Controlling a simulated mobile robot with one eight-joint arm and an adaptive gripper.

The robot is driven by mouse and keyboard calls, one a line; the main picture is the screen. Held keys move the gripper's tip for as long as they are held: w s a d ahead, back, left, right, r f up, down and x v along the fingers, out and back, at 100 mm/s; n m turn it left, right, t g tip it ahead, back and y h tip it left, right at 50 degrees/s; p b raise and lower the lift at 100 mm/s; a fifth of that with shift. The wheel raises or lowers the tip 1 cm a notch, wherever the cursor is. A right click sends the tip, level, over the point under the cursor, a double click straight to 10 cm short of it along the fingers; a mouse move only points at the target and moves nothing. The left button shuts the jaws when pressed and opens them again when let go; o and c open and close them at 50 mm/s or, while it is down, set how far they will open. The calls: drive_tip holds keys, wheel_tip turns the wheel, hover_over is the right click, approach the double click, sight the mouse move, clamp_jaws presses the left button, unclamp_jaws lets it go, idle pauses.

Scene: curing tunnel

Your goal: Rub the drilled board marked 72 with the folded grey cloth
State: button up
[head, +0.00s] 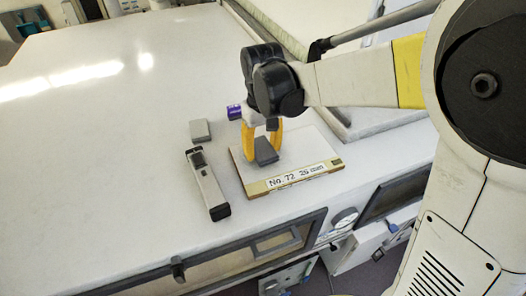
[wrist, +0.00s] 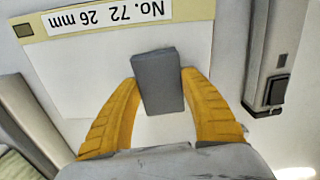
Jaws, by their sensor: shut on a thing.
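The board marked "No. 72 26 mm" (head: 308,157) lies flat on the white worktop, with a white top and a wooden front edge; it also shows in the wrist view (wrist: 60,75). My gripper (head: 263,150) points down over the board, its yellow fingers shut on the folded grey cloth (head: 265,152). In the wrist view the cloth (wrist: 158,80) sits between the two fingertips (wrist: 158,85), over the white face. I cannot tell whether the cloth touches the board. No drilled holes can be made out.
A grey and black handheld device (head: 207,184) lies just left of the board. A small grey block (head: 200,131) and a purple item (head: 234,112) lie behind it. A raised white panel (head: 375,115) stands behind right. The worktop's left side is clear.

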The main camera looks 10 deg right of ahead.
drive_tip(key=r, duration=0.1)
drive_tip(key=d+r+p, duration=0.1)
drive_tip(key=r, duration=0.1)
drive_tip(key=shift+a+r+p, duration=0.25)
drive_tip(key=shift+r+p, duration=0.4)
drive_tip(key=shift+r, duration=0.1)
drive_tip(key=shift+r+p, duration=0.65)
drive_tip(key=shift+r, duration=0.5)
drive_tip(key=shift+d, duration=0.15)
